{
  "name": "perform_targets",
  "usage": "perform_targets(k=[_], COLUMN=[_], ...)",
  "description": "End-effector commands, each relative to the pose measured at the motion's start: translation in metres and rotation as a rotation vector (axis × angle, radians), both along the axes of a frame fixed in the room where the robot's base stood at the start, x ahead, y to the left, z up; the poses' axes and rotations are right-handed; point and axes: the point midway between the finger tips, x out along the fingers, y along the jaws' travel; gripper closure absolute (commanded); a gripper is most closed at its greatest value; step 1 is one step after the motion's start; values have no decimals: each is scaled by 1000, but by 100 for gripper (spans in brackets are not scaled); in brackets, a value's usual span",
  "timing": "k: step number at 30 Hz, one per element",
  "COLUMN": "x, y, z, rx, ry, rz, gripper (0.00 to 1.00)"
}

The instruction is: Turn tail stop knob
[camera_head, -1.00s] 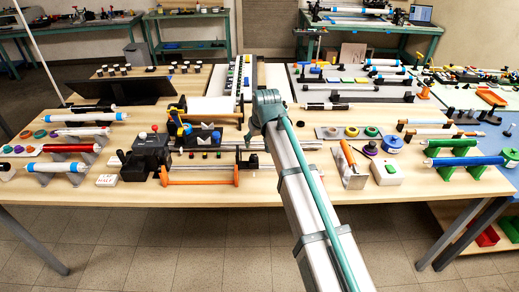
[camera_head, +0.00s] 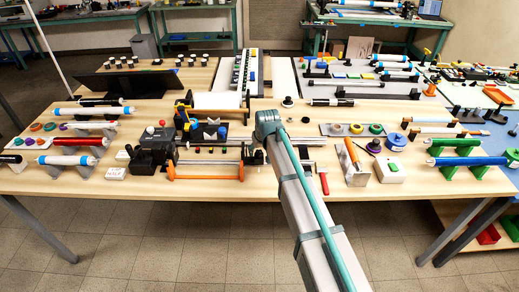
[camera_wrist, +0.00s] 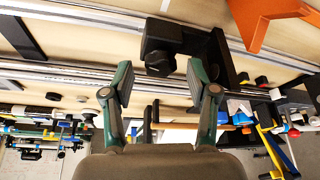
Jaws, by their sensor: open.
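A black tail stop block (camera_wrist: 188,40) sits on metal rails in the wrist view. Its dark round knob (camera_wrist: 160,62) faces my gripper. My gripper (camera_wrist: 160,72) is open and empty, with one green-and-grey finger on each side of the knob in the picture. I cannot tell whether either finger touches the knob; clear space shows on both sides of it. In the head view a small black block (camera_head: 252,156) on the rails beside the orange frame looks like the tail stop. My gripper is hidden behind my arm there.
The orange frame (camera_head: 206,177) lies close to the tail stop and shows at the wrist view's upper right (camera_wrist: 265,20). A black machine head (camera_head: 152,152) stands at the rails' left end. An orange-handled tool (camera_head: 352,155) and white button box (camera_head: 389,170) stand to the right.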

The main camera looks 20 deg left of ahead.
Motion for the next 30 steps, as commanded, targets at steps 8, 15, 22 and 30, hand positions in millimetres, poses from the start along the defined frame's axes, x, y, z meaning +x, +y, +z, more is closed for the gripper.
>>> perform_targets(k=[8, 15, 22, 30], x=[0, 0, 0, 0], y=[0, 0, 0, 1], z=[-1, -1, -1, -2], rx=[0, 0, 0, 0], ry=[0, 0, 0, -1], rz=[0, 0, -2, -61], gripper=[43, 83, 100, 100])
